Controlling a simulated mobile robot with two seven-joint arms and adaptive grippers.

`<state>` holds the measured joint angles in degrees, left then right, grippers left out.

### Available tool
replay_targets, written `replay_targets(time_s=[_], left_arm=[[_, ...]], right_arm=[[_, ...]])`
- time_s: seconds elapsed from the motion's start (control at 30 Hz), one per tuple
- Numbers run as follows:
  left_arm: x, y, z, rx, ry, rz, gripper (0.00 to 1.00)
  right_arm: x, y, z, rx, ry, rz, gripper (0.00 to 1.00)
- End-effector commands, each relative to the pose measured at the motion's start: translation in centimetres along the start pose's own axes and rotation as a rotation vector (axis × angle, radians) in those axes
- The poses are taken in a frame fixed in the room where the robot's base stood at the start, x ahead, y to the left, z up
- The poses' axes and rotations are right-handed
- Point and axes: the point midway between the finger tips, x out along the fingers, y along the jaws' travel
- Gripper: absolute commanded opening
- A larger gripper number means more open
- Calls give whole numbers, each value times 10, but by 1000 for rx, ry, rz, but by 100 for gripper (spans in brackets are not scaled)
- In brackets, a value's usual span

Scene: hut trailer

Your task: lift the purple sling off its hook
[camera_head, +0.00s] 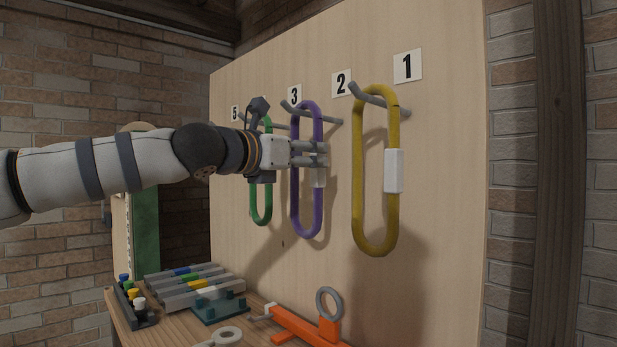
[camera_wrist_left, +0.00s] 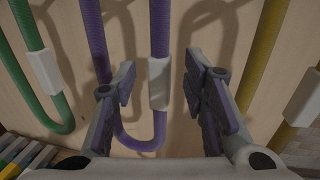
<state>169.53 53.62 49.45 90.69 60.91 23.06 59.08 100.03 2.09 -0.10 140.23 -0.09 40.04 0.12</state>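The purple sling (camera_head: 306,222) is a long closed loop with a white sleeve, hanging from a grey hook (camera_head: 324,115) on the wooden board. My left gripper (camera_head: 322,154) is in front of it, level with the white sleeve and partly covering it. In the left wrist view, the sling's sleeve strand (camera_wrist_left: 160,45) runs between the two open fingers (camera_wrist_left: 160,88), with the white sleeve (camera_wrist_left: 159,84) between them. A gap shows on both sides, so the fingers are not closed on it. The right gripper is not in view.
A yellow sling (camera_head: 360,190) hangs to the right and a green sling (camera_head: 266,205) to the left, each near the purple one. Numbered labels mark the board (camera_head: 450,200). Below, a bench holds grey bars (camera_head: 200,285) and an orange tool (camera_head: 305,328).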

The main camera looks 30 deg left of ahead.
Motion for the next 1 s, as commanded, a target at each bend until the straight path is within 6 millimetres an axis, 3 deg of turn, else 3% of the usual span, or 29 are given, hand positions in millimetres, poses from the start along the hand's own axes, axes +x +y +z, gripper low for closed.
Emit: replay_targets(time_s=[0.2,0.47,0.5,0.67,1.0], left_arm=[[38,5,8,5,-3,3,40],[47,5,7,3,-3,1,40],[47,5,6,3,-3,1,37],[47,4,6,3,-3,1,1],[46,4,7,3,-3,1,0]], right_arm=[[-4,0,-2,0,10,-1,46],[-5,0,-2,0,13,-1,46],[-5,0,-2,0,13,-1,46],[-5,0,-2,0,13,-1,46],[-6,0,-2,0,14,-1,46]])
